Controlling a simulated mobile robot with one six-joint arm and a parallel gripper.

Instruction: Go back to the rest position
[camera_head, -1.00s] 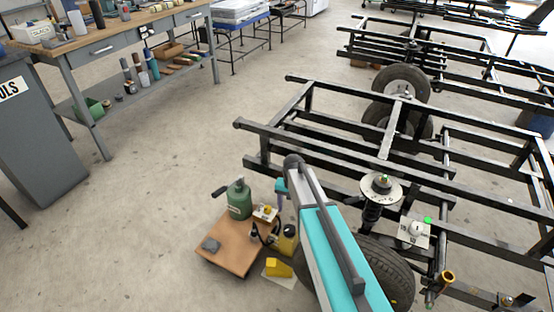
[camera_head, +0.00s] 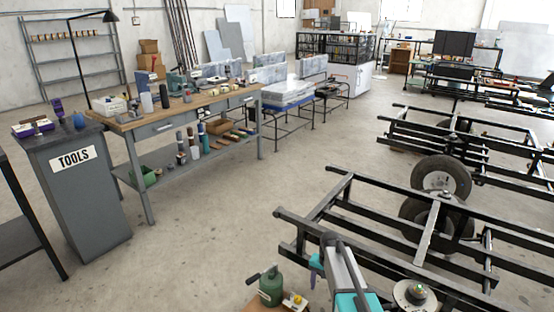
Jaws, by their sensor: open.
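My arm rises from the bottom edge, right of centre, with a grey and teal link. Its end, with my gripper (camera_head: 316,265), shows small in teal and purple just left of the link. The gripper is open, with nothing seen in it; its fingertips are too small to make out. A green bottle jack (camera_head: 271,286) stands to its lower left on a brown board (camera_head: 257,307), mostly cut off by the bottom edge. A spring's top plate (camera_head: 408,297) shows to the right of the arm.
A black trailer frame (camera_head: 340,205) with a wheel (camera_head: 440,177) fills the right side, close to my arm. A grey TOOLS cabinet (camera_head: 85,205) and a workbench (camera_head: 150,133) stand at the left. The concrete floor (camera_head: 215,220) between is clear.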

